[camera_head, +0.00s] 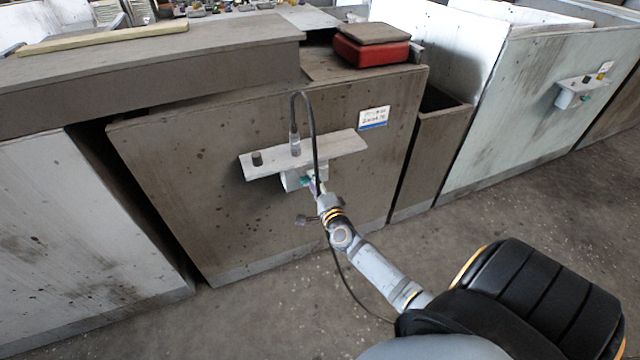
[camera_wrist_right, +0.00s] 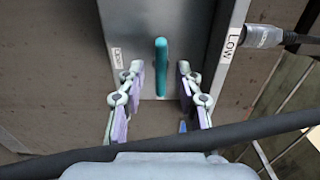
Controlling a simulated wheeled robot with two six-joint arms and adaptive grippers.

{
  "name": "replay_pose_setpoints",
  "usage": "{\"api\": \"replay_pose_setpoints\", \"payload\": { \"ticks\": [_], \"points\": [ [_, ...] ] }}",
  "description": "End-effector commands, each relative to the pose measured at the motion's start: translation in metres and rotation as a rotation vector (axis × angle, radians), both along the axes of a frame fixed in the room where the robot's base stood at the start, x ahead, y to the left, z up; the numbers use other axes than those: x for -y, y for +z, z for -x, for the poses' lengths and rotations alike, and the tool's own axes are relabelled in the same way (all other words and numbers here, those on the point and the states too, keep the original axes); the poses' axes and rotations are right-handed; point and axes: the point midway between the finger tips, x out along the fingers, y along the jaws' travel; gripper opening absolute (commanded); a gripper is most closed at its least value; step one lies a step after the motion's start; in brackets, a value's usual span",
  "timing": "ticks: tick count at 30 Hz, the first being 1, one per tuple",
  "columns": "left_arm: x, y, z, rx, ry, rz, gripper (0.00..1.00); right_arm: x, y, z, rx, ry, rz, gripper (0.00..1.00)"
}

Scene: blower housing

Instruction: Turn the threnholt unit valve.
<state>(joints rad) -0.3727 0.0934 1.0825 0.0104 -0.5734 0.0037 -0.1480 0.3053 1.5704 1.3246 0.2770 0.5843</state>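A teal valve lever (camera_wrist_right: 161,66) stands out from a grey box face in the right wrist view. It points along the picture's vertical. My right gripper (camera_wrist_right: 160,80) is open, with one finger on each side of the lever and a visible gap on both sides. In the head view my right gripper (camera_head: 318,190) is at the small pale box (camera_head: 291,181) under a shelf on the brown housing (camera_head: 210,190). The gripper hides most of the lever there. A label (camera_head: 374,118) on the housing is too small to read. My left gripper is not in view.
A dark cable (camera_head: 311,120) arches from a connector (camera_head: 295,143) on the shelf (camera_head: 335,146) down past my right gripper; a dark cable crosses low in the wrist view (camera_wrist_right: 250,130). A "LOW" label (camera_wrist_right: 235,40) is beside the lever. A similar fixture (camera_head: 572,92) is on the right panel.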

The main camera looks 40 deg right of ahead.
Motion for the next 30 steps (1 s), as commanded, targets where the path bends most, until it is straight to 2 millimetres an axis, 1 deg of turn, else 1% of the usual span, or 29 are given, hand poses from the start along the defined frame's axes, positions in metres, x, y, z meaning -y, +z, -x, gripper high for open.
{"api": "replay_pose_setpoints", "payload": {
  "ticks": [1, 6, 9, 12, 17, 30],
  "points": [
    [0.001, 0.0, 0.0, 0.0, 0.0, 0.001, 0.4, -0.003, -0.002, 0.013, -0.004, 0.001, -0.001, 0.35],
    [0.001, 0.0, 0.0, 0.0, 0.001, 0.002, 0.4, -0.013, -0.001, 0.054, -0.003, 0.001, -0.001, 0.35],
    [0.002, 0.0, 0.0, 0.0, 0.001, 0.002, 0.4, -0.018, -0.001, 0.074, -0.004, 0.0, -0.001, 0.35],
    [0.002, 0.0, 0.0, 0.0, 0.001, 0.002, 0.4, -0.021, -0.001, 0.087, -0.003, 0.0, -0.001, 0.35],
    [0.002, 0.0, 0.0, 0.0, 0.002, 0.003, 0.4, -0.023, 0.0, 0.096, 0.0, -0.001, -0.001, 0.35],
    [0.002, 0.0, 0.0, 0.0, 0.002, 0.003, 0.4, -0.023, 0.0, 0.096, -0.001, -0.001, -0.001, 0.35]
  ]
}}
